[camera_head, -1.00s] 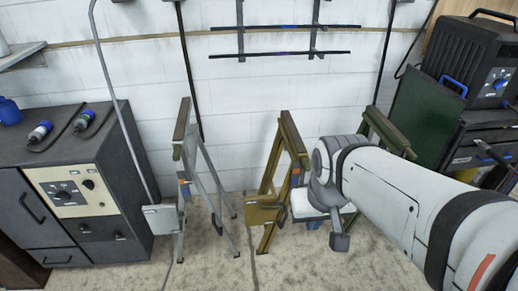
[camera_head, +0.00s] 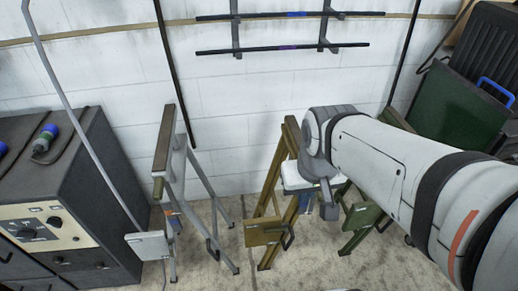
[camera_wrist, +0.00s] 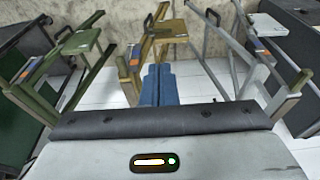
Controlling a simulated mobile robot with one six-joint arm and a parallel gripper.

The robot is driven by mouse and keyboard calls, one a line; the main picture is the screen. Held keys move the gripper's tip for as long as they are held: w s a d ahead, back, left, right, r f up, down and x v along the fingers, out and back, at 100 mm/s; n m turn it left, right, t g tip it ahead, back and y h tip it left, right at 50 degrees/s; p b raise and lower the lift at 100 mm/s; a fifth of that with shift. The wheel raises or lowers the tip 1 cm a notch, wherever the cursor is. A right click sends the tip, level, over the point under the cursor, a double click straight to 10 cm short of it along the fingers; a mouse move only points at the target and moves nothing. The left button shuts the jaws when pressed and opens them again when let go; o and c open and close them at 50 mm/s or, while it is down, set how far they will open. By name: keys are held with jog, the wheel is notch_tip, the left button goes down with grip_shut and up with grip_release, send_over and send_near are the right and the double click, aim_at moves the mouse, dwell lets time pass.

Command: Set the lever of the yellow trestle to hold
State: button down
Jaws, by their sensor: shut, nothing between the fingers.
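The yellow trestle (camera_head: 277,190) stands on the floor in the middle of the head view, between a grey trestle and a green one. It has a small yellow plate (camera_head: 263,231) low on its front, with a dark loop-shaped part (camera_head: 289,236) beside it. In the wrist view the yellow trestle (camera_wrist: 170,30) is ahead, with an orange and blue marking on its frame. Its lever and setting cannot be told clearly. My gripper (camera_wrist: 157,85) is shut and empty, its blue fingers pointing toward the trestle. In the head view my arm partly covers the trestle's right side.
The grey trestle (camera_head: 176,180) stands left, and the green trestle (camera_head: 362,218) right, partly behind my arm. A dark cabinet (camera_head: 70,180) with a control panel fills the left. A white block wall (camera_head: 240,110) is behind. Some floor between the trestles is clear.

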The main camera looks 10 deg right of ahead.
jog(key=shift+s+a, duration=0.1)
jog(key=b, duration=2.5)
send_over(272, 231)
jog(key=s+d, duration=0.2)
jog(key=s, duration=0.1)
jog(key=s+x, duration=0.2)
jog(key=x, duration=1)
jog(key=s+f+x, duration=0.1)
jog(key=s+x, duration=0.2)
jog(key=x, duration=0.9)
jog(key=s+f+x, duration=0.1)
jog(key=s+x, duration=0.2)
jog(key=x, duration=0.9)
jog(key=shift+a+t+y, duration=0.25)
jog(key=shift+t+y, duration=0.15)
jog(key=shift+r, duration=0.1)
jog(key=b+x, duration=0.2)
jog(key=x, duration=0.2)
jog(key=b+x, duration=0.1)
jog(key=x, duration=0.3)
jog(key=s+b+x, duration=0.1)
jog(key=b+x, duration=0.1)
jog(key=x, duration=0.2)
jog(key=shift+w+a+f+b, duration=0.15)
jog(key=shift+f+b, duration=0.15)
jog(key=shift+f, duration=0.2)
jog(key=shift+a+f, duration=0.1)
jog(key=shift+f, duration=0.4)
jog(key=shift+a+f+b, duration=0.1)
jog(key=shift+b, duration=0.2)
